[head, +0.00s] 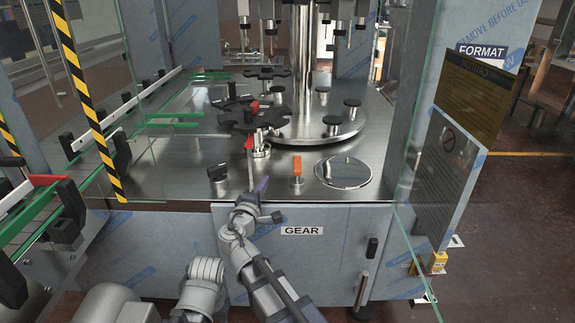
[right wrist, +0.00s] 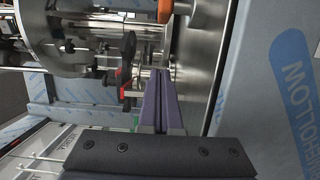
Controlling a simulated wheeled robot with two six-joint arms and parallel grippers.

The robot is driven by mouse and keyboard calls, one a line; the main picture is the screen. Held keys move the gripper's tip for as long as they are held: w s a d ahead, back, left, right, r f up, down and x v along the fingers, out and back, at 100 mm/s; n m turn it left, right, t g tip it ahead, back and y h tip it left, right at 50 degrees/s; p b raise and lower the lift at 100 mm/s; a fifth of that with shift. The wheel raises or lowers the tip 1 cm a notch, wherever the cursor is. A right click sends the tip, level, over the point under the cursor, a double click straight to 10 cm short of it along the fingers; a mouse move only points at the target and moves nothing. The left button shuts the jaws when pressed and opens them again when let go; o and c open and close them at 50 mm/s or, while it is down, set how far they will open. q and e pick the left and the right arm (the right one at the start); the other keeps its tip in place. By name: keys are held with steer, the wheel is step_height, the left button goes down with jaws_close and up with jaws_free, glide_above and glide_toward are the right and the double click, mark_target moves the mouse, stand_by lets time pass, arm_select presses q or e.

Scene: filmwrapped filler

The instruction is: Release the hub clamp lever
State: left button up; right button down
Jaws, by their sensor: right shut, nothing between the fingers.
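The hub clamp lever (head: 249,143) shows as a red piece at the front of the black star wheel's hub (head: 259,150), above the steel deck. My right gripper (head: 262,184) is in front of it and lower, with purple fingers pointing up toward the deck. In the right wrist view, the fingers (right wrist: 158,75) are shut together with nothing between them. A red piece, likely the lever (right wrist: 120,75), is left of the fingertips there, apparently apart from them. Part of the hub and lever mounting is hard to make out. My left gripper is not in view.
The black star wheel (head: 254,121) carries a red knob (head: 254,107). An orange lever (head: 297,166) and a round steel cover (head: 344,172) are to the right on the deck. A black block (head: 217,173) stands left. A glass panel (head: 415,120) bounds the right side.

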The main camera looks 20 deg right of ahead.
mark_target(297, 166)
steer(key=x, duration=1)
steer(key=shift+a, duration=0.1)
steer(key=d, duration=0.1)
steer(key=s+d, duration=0.1)
steer(key=d, duration=0.1)
steer(key=shift+s+d, duration=0.1)
steer(key=shift+d, duration=0.4)
